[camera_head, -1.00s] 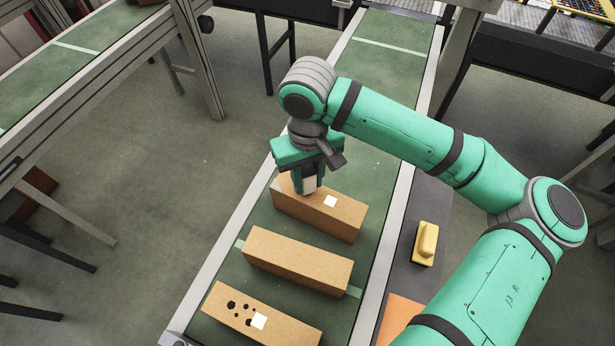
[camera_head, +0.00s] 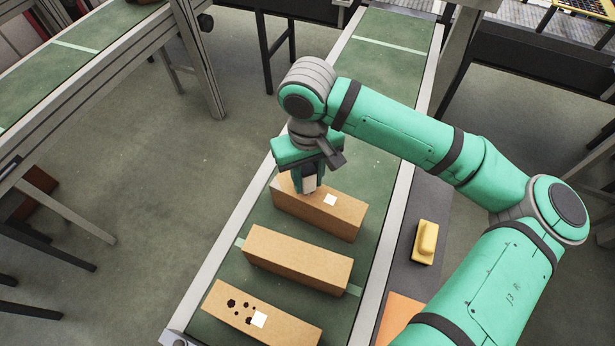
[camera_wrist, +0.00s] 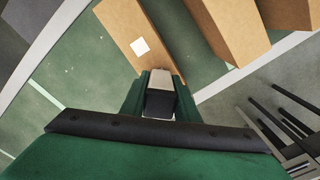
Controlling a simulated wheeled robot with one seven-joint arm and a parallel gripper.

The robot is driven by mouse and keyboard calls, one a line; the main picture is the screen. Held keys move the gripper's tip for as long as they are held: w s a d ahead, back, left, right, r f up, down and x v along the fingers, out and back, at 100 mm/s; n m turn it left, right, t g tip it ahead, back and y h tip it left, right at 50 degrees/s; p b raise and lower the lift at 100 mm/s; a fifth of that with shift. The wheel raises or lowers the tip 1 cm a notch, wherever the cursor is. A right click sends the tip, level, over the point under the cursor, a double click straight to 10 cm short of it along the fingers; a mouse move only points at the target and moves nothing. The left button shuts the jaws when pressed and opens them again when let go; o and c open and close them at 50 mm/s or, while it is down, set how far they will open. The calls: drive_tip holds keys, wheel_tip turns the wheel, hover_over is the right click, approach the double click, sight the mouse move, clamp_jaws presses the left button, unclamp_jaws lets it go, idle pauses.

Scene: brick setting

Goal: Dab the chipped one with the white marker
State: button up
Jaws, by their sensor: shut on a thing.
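Three brown bricks lie across the green belt. The far brick (camera_head: 340,218) bears a white square (camera_head: 330,200); its left end is partly hidden by my gripper, and I cannot make out a chip there. The middle brick (camera_head: 300,262) looks plain. The near brick (camera_head: 285,330) has several dark spots and a white square (camera_head: 259,320). My gripper (camera_head: 307,188) is shut on a small block-like marker, pale on one face and dark on another, also seen in the wrist view (camera_wrist: 160,102). It is at the far brick's left end; contact is unclear.
A yellow block-like object (camera_head: 425,243) sits on a grey side shelf (camera_head: 427,205) right of the belt, with an orange patch (camera_head: 397,318) nearer. Pale metal rails edge the belt (camera_head: 390,80), which is clear beyond the far brick. Another belt (camera_head: 65,60) stands at left.

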sight(308, 168)
idle(0.3)
drive_tip(key=shift+r, duration=3.45)
